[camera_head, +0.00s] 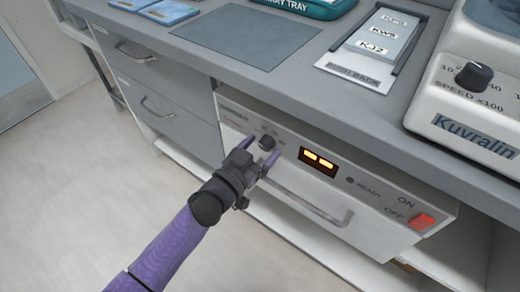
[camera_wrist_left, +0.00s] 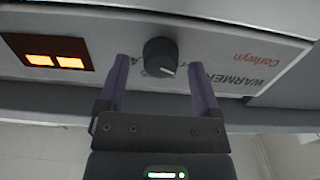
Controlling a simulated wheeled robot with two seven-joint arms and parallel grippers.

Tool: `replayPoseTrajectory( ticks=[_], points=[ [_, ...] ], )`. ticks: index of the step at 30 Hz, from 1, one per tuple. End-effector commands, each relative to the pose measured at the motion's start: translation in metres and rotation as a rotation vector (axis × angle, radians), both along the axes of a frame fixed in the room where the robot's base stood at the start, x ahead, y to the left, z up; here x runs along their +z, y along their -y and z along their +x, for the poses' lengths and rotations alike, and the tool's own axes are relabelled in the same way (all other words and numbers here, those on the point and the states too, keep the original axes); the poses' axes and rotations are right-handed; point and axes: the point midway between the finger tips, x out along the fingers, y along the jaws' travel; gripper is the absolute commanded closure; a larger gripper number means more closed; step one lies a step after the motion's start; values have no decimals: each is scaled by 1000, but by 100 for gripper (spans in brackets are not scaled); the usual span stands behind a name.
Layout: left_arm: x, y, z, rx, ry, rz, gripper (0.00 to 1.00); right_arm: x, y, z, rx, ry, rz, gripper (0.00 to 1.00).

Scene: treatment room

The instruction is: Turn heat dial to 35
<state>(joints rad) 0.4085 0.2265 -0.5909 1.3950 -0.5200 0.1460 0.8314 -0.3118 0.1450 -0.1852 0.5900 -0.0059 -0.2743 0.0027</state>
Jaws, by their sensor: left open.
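The heat dial is a black knob (camera_head: 266,143) on the white front panel of the warmer (camera_head: 235,116). The knob also shows in the left wrist view (camera_wrist_left: 160,57), with a pale pointer mark near its lower edge. My left gripper (camera_head: 262,150) is open, with one purple finger on each side of the knob. In the left wrist view its fingertips (camera_wrist_left: 158,72) stand apart from the knob, with gaps on both sides. The dial's scale numbers are too small or hidden to read. My right gripper is not in view.
The warmer has a lit orange display (camera_head: 318,161), a drawer handle (camera_head: 310,205) below the dial, and a red switch (camera_head: 422,222) at right. The grey counter (camera_head: 310,85) overhangs above. Another device with a speed knob (camera_head: 474,75) stands on it.

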Motion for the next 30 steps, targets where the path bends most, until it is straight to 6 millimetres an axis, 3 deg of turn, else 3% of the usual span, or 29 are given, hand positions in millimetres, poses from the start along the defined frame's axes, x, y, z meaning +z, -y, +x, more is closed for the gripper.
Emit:
replayPoseTrajectory(
  ticks=[7,8,19,30],
  points=[
    [1,1,2,0,1,0,17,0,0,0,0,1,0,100],
    [1,1,2,0,1,0,22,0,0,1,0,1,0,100],
    [1,1,1,1,1,1,100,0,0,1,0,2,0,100],
    [1,1,1,1,33,45,100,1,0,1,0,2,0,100]
  ],
)
